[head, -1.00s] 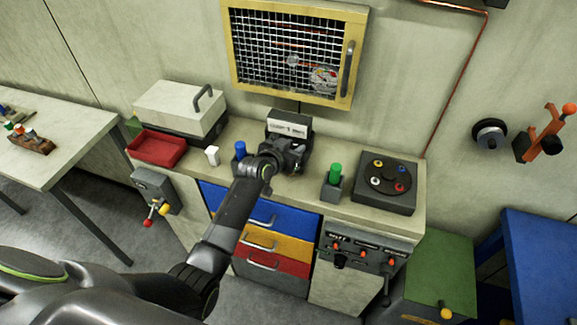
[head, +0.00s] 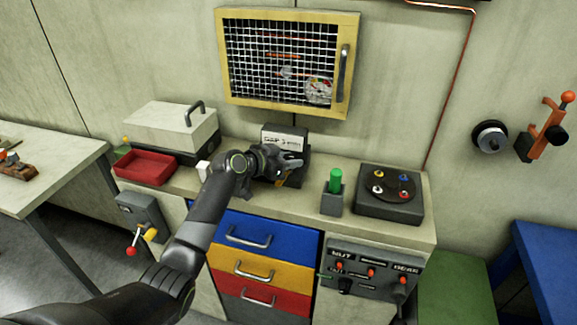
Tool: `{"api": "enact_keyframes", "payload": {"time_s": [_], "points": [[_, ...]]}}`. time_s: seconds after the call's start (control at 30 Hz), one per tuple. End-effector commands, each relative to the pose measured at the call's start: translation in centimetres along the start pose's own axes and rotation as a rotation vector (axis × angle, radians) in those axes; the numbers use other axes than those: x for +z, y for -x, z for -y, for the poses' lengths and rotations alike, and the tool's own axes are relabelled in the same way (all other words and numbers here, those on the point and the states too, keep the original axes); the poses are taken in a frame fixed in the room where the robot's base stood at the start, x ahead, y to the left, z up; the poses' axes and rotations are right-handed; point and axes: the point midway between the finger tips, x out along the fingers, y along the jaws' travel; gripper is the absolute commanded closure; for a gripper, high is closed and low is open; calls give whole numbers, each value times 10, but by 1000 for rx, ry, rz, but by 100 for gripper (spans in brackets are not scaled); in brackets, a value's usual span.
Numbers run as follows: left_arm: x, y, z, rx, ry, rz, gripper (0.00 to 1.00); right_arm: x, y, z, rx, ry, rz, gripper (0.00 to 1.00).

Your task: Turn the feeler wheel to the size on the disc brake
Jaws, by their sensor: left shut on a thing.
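A dark block with a white label plate (head: 285,139) stands at the back middle of the bench; the label seems to read "GAP" with a 3, and the rest is too small to read. This looks like the disc brake. My left gripper (head: 291,161) is right in front of it, shut on a small part that I take to be the feeler wheel. The gripper and wrist hide most of that part, so its marks and setting cannot be read. My right gripper is out of view.
On the bench (head: 228,203) are a red tray (head: 146,167), a lidded box (head: 170,128), a green cylinder in a holder (head: 335,181) and a dark turntable with coloured knobs (head: 389,192). A mesh-door cabinet (head: 289,62) hangs above. Drawers (head: 262,248) and a lever panel (head: 371,270) are below.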

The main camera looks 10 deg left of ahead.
Motion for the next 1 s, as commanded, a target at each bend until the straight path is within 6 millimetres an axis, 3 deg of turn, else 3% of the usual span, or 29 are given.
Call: {"api": "enact_keyframes", "payload": {"time_s": [0.53, 0.57, 0.7, 1.0], "points": [[-1, 0, 0, 15, -6, 0, 100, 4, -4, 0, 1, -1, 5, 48], [-1, 0, 0, 15, -6, 0, 68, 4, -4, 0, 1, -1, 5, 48], [-1, 0, 0, 15, -6, 0, 50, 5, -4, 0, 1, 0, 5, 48], [-1, 0, 1, 12, -7, -1, 48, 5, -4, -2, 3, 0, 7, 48]]}}
